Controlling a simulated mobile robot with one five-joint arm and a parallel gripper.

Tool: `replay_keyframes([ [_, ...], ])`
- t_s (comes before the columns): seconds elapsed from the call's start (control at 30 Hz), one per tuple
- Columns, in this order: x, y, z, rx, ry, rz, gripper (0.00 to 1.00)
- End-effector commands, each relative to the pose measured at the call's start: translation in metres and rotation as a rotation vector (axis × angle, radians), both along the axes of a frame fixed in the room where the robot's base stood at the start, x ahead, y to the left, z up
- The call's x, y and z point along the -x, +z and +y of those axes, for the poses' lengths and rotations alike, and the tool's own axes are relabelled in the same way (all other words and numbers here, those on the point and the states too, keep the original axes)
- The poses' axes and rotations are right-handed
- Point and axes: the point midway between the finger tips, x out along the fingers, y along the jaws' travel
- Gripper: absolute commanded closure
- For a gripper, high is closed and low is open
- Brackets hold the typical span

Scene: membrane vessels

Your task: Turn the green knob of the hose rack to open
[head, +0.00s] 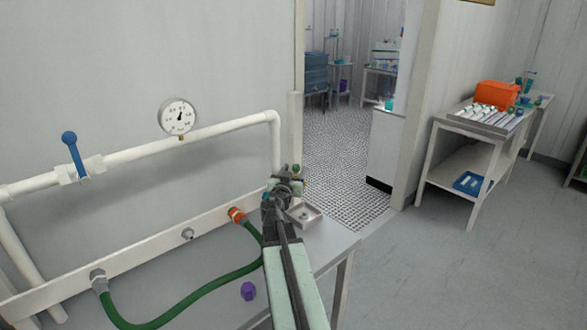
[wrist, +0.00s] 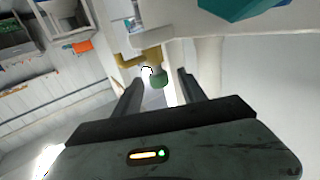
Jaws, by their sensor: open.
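The green knob (wrist: 160,81) shows in the wrist view, on a brass-coloured fitting (wrist: 140,61). My gripper (wrist: 160,77) is open, and the knob appears between its two fingers with a gap on each side; I cannot tell how deep it sits. In the head view my gripper (head: 284,182) is at the right end of the white hose rack rail (head: 145,245), where a small green part (head: 296,168) shows just beyond it. My arm and gripper partly hide the fitting there.
A green hose (head: 190,303) hangs from the rail, with an orange coupling (head: 237,215). A blue lever (head: 74,150) and a gauge (head: 179,116) are on the pipe. A small tray (head: 308,215) and a purple piece (head: 248,291) rest on the grey bench. Open floor lies right.

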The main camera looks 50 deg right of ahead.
Motion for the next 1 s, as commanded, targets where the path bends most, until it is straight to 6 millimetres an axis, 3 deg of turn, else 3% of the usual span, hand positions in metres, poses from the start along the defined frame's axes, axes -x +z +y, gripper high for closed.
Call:
replay_keyframes([
  [0.13,-0.005,0.000,-0.020,0.000,-0.001,0.000,0.51],
  [0.37,-0.004,0.000,-0.022,0.000,-0.001,0.000,0.51],
  [0.57,-0.005,0.000,-0.021,0.000,-0.001,0.000,1.00],
  [1.0,-0.003,0.000,-0.021,-0.001,0.075,0.001,1.00],
])
